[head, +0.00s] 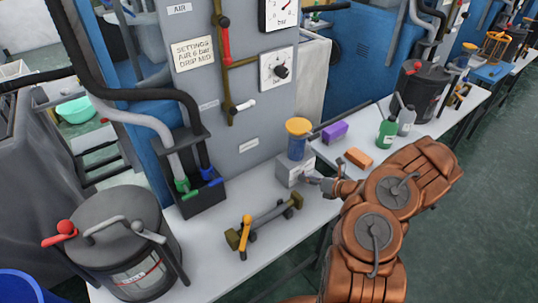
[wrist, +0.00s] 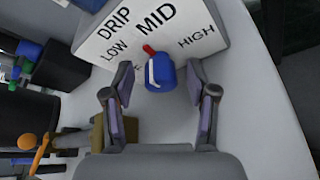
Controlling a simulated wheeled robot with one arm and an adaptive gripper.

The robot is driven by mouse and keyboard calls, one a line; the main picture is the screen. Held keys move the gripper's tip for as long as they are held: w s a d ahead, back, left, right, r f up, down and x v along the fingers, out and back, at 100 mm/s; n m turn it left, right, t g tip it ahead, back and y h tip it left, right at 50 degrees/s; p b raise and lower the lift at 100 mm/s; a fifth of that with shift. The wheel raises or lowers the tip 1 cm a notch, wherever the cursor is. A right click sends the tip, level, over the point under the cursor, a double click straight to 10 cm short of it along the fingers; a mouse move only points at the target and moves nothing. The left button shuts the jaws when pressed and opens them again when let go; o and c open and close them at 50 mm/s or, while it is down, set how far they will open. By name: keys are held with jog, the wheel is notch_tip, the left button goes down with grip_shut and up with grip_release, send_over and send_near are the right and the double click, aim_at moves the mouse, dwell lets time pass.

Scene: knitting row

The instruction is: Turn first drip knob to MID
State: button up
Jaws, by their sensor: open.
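The first drip knob (wrist: 163,74) is blue, with a white pointer and a red tip, in the wrist view. Its pointer aims up and slightly left, between LOW and MID on the white DRIP label (wrist: 100,48), nearer MID. My gripper (wrist: 159,84) is open, with one finger on each side of the knob; I cannot tell whether they touch it. In the head view, my gripper (head: 313,179) is at the front of the grey box (head: 288,172), under a blue cylinder with a yellow cap (head: 298,127). The knob is not distinguishable there.
A sign (head: 193,53) reads "SETTINGS AIR 6 bar DRIP MID". A purple box (head: 335,132), an orange block (head: 359,157) and a green bottle (head: 387,133) stand to the right. A brass-ended bar (head: 268,215) and a dark lidded canister (head: 120,240) are left on the bench.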

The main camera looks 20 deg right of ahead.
jog(key=n+h+b, duration=0.1)
jog(key=n+b, duration=0.1)
jog(key=b, duration=0.1)
jog(key=shift+a+f+h+b, duration=0.2)
jog(key=shift+h+b, duration=0.1)
jog(key=shift+h, duration=0.1)
jog(key=n+h+b, duration=0.1)
jog(key=n+b, duration=0.1)
jog(key=b, duration=0.3)
jog(key=shift+d+f, duration=0.1)
jog(key=n+h+b, duration=0.1)
jog(key=b, duration=0.7)
jog(key=shift+t+b, duration=0.3)
jog(key=n+h+b, duration=0.1)
jog(key=b, duration=0.9)
jog(key=n+h+b, duration=0.1)
jog(key=n+b, duration=0.1)
jog(key=b, duration=0.8)
jog(key=shift+a+t, duration=0.2)
jog(key=shift+t, duration=0.2)
jog(key=b, duration=0.2)
jog(key=shift+s+b, duration=0.1)
jog(key=shift+b, duration=0.3)
